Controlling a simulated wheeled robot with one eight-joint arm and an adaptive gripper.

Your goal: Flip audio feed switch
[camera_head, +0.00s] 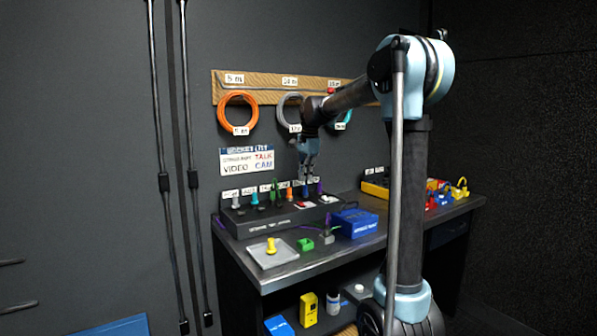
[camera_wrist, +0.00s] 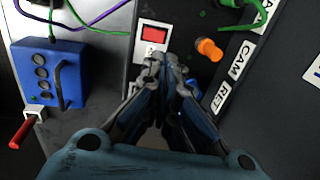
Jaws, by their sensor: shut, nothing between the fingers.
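A switch with a red rocker on a white plate (camera_wrist: 154,37) sits on the dark panel box; it also shows in the head view (camera_head: 304,205). I cannot read which one is the audio feed. My gripper (camera_head: 307,181) points down over the panel box (camera_head: 277,223), close to the switches. In the wrist view its fingers (camera_wrist: 167,66) are shut together and empty, their tips just below the red switch. Whether they touch anything is unclear, and they hide the panel beneath them.
An orange plug (camera_wrist: 209,49) and other cable plugs stand along the back of the panel. A blue box (camera_head: 356,223) is on the bench to the right. A grey tray with a yellow item (camera_head: 271,246) and a green block (camera_head: 305,244) lie in front.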

